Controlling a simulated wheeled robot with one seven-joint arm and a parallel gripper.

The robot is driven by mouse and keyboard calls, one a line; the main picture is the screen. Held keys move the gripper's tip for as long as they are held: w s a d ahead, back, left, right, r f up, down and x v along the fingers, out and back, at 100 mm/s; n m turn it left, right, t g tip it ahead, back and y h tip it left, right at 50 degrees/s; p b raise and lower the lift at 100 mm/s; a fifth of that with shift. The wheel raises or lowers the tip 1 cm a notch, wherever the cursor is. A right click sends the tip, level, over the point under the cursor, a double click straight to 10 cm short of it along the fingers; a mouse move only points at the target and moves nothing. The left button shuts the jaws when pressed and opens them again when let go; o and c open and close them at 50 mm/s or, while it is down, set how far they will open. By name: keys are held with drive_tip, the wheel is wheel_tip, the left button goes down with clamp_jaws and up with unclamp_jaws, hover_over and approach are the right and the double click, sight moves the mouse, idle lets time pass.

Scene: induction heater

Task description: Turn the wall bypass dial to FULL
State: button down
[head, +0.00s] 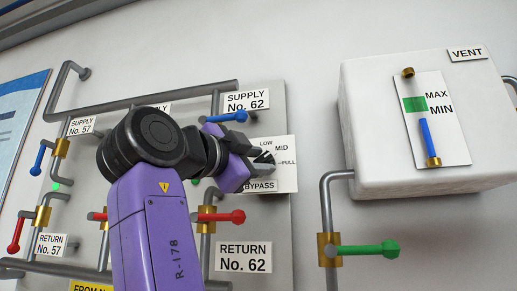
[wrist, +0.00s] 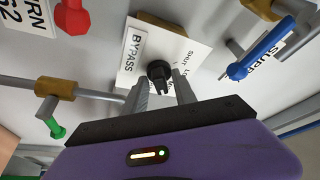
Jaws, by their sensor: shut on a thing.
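The bypass dial is a small black knob (wrist: 158,72) on a white square plate (wrist: 190,45), seen in the wrist view. In the head view the plate (head: 288,182) carries the marks LOW, MID and FULL, with a BYPASS label below. FULL is at the plate's right side. My gripper (head: 264,163) reaches the plate from the left and hides most of the knob there. In the wrist view its two fingers (wrist: 163,90) stand on either side of the knob and are shut on it. I cannot tell which mark the knob points at.
A blue lever (head: 226,117) sits just above my gripper and a red lever (head: 222,217) just below. A white vent box (head: 375,160) stands out at the right, with a green lever (head: 368,251) under it. Pipes run around the panel.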

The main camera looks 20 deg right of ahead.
drive_tip(key=shift+r+m+g+y+p, duration=0.3)
drive_tip(key=shift+m+g+p, duration=0.35)
drive_tip(key=shift+m+p, duration=0.95)
drive_tip(key=shift+r+m+g+y+p, duration=0.1)
drive_tip(key=shift+m+g+y+p, duration=0.55)
drive_tip(key=shift+m, duration=1.35)
drive_tip(key=shift+f+h+p, duration=0.1)
drive_tip(key=shift+h+p, duration=0.15)
drive_tip(key=shift+p, duration=0.2)
drive_tip(key=shift+d, duration=0.1)
drive_tip(key=c, duration=1.4)
unclamp_jaws()
drive_tip(key=shift+o, duration=0.2)
drive_tip(key=b+v, duration=0.2)
drive_tip(key=v, duration=0.6)
drive_tip(key=shift+d, duration=0.1)
